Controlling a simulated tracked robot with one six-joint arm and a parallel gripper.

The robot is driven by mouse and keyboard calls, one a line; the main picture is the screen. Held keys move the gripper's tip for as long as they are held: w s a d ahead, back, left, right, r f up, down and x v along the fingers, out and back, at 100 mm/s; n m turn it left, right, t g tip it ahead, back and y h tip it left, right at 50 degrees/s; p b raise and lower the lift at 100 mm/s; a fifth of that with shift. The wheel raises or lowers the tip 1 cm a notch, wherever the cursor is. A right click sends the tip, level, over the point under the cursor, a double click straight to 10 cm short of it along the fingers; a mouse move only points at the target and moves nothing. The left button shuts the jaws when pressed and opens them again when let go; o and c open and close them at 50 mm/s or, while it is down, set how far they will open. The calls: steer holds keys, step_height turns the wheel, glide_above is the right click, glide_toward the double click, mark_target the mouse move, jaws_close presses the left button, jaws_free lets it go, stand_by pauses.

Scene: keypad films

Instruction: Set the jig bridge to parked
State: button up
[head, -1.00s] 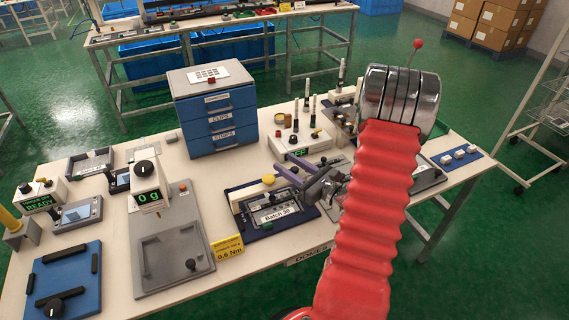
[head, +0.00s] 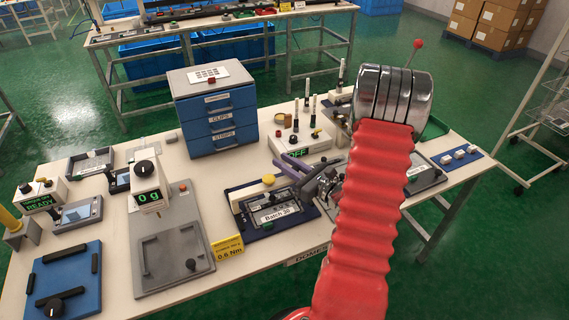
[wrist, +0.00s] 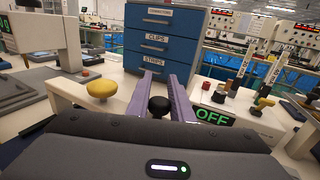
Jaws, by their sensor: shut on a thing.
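The jig (head: 240,193) is a dark blue plate near the bench front, with a "Batch 30" label and a yellow knob (head: 268,179). My gripper (head: 284,162) has purple fingers and is over the jig's right rear side. In the wrist view its fingers (wrist: 160,88) stand on either side of a black knob (wrist: 160,106), shut on it. The yellow knob (wrist: 102,89) is left of the fingers there. My arm and gripper hide the jig's right side.
A blue drawer cabinet (head: 218,118) stands behind the jig. A unit with an "OFF" display (head: 297,150) and upright tools is just behind my gripper. A yellow torque card (head: 228,247) and a grey press station (head: 172,240) are to the left.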

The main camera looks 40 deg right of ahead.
jaws_close()
steer(key=w+d, duration=0.2)
steer(key=w, duration=0.5)
steer(key=shift+d, duration=0.1)
steer(key=o, duration=0.9)
jaws_free()
steer(key=shift+w, duration=0.1)
steer(key=s+d, duration=0.1)
steer(key=s, duration=1.2)
steer(key=shift+s+d, duration=0.2)
steer(key=shift+s, duration=0.2)
